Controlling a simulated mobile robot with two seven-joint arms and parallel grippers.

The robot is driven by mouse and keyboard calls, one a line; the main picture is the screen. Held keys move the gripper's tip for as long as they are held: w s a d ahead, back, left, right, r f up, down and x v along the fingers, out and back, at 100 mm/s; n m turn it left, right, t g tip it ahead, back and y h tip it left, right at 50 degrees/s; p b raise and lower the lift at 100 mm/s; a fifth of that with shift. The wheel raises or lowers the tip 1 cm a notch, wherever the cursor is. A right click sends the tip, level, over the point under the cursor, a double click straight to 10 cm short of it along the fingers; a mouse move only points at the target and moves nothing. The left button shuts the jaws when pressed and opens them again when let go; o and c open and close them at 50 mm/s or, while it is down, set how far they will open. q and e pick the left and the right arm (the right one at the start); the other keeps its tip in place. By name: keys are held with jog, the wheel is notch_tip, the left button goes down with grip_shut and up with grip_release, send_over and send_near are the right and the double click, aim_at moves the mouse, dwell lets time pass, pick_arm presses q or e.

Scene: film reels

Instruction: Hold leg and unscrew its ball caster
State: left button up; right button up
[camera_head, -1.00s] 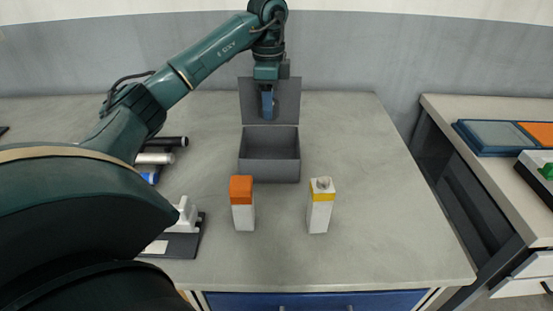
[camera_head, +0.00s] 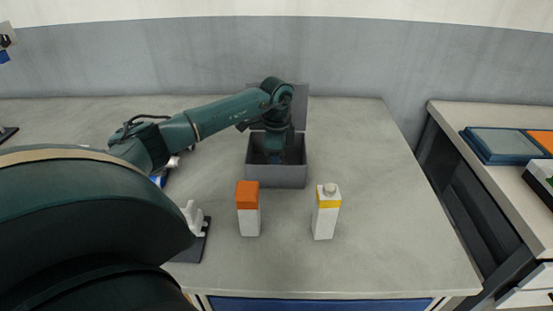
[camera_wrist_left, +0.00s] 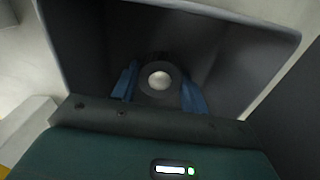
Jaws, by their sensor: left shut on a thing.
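My left gripper (camera_head: 274,158) is down inside the open grey box (camera_head: 276,177). In the left wrist view the blue fingers (camera_wrist_left: 160,92) are shut on the ball caster (camera_wrist_left: 159,80), a dark round housing with a shiny pale ball. The box's dark inside surrounds them; whether the caster touches the bottom is not clear. My right gripper is not in view.
A white block with an orange top (camera_head: 248,208) stands in front of the box, left of the leg. A dark base with a white fixture (camera_head: 196,220) lies further left, partly behind my arm. The table right of the leg is clear. A side bench holds a tray (camera_head: 497,145).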

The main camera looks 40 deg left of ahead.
pick_arm(q)
jog(key=shift+f, duration=0.15)
jog(key=o, duration=1.1)
notch_tip(320, 180, up, 12)
jog(key=shift+r, duration=0.2)
